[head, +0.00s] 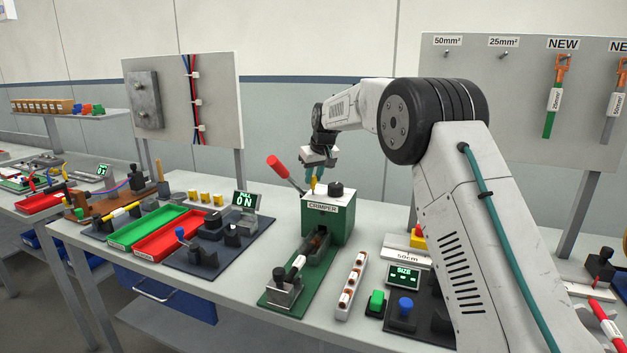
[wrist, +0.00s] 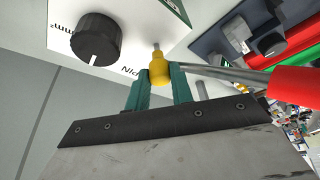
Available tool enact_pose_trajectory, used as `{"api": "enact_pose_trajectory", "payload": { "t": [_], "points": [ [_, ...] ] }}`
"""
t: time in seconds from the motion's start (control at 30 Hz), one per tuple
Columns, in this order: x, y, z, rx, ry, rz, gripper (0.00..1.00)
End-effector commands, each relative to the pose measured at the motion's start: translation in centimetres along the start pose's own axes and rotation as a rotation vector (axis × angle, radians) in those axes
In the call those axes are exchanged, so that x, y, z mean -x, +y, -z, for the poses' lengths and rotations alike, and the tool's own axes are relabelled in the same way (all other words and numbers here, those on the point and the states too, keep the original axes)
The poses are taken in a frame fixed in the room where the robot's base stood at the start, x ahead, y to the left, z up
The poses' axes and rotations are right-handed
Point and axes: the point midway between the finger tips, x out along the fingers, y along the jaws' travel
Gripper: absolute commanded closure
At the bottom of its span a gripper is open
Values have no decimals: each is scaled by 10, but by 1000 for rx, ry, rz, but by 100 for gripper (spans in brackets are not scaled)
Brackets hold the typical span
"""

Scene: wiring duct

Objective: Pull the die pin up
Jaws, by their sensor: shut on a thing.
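The die pin has a yellow head (wrist: 158,72) and a short grey shaft that runs to the white top of the crimper. Its yellow head also shows in the head view (head: 314,187). The crimper (head: 327,222) is a green box labelled CRIMPER, with a white top. My gripper (wrist: 160,78) is above the crimper top, with its teal fingers on either side of the yellow head, shut on it. In the head view my gripper (head: 316,174) is small, and the exact contact is hard to see.
A black dial (wrist: 96,38) stands on the crimper top beside the pin. The crimper's red-handled lever (head: 285,172) rises close to my gripper; its red grip (wrist: 295,85) shows in the wrist view. A green tray (head: 146,228) and red tray (head: 170,235) lie left. Open space lies above the crimper.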

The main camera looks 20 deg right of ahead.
Motion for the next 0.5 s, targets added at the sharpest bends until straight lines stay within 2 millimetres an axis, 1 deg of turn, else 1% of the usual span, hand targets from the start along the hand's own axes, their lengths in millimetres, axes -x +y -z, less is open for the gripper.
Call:
{"api": "enact_pose_trajectory", "payload": {
  "t": [0.03,0.1,0.13,0.17,0.2,0.5],
  "points": [
    [4,0,2,0,7,-2,100],
    [4,0,3,0,8,-2,100],
    [5,0,3,0,9,-2,74],
    [5,0,3,0,9,-2,66],
    [5,0,3,0,9,-2,55],
    [4,0,2,0,7,-1,55]
  ]
}}
